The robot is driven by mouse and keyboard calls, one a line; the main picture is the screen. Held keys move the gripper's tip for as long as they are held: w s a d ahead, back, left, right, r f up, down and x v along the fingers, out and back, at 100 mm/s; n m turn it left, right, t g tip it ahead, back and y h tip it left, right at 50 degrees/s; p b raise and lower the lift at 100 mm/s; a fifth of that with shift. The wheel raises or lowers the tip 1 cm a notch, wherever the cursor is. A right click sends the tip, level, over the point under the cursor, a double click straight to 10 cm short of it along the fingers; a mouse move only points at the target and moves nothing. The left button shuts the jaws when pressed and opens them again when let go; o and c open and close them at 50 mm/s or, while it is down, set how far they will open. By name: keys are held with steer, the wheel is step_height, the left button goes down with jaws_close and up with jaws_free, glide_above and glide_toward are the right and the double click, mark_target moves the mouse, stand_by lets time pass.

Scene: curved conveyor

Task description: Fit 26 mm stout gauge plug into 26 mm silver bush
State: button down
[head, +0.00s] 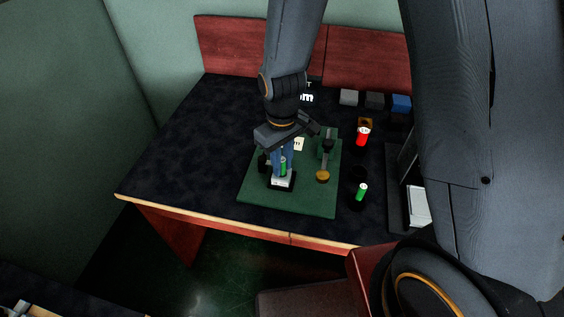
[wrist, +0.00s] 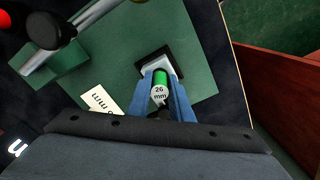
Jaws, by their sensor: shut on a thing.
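The gauge plug (wrist: 160,88) is green with a pale end marked "26 mm". It also shows as a green strip in the head view (head: 283,166). My gripper (wrist: 167,88) is shut on it, with a blue finger on each side. My gripper (head: 283,170) points down over the green mat. The silver bush (head: 283,183) sits in a black base below the fingertips. In the wrist view, the black base (wrist: 147,59) shows just beyond the plug. The fingers and plug hide most of the bush, so I cannot tell whether the plug's lower end is in it.
Grey, dark and blue blocks (head: 401,103) line the back. The table's left side is clear.

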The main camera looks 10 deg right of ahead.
steer(key=shift+f, duration=0.15)
steer(key=c, duration=1.6)
jaws_free()
step_height(320, 180, up, 12)
steer(key=b, duration=0.2)
steer(key=s+d+m, duration=0.2)
steer(key=d, duration=0.2)
steer(key=s+d+m, duration=0.2)
steer(key=s+d, duration=0.1)
steer(key=d, duration=0.1)
steer(key=s+d+m, duration=0.2)
steer(key=d, duration=0.2)
steer(key=shift+s+d+f+m+t, duration=0.25)
steer(key=shift+d+f+m+t, duration=0.05)
steer(key=shift+d+f+t, duration=0.1)
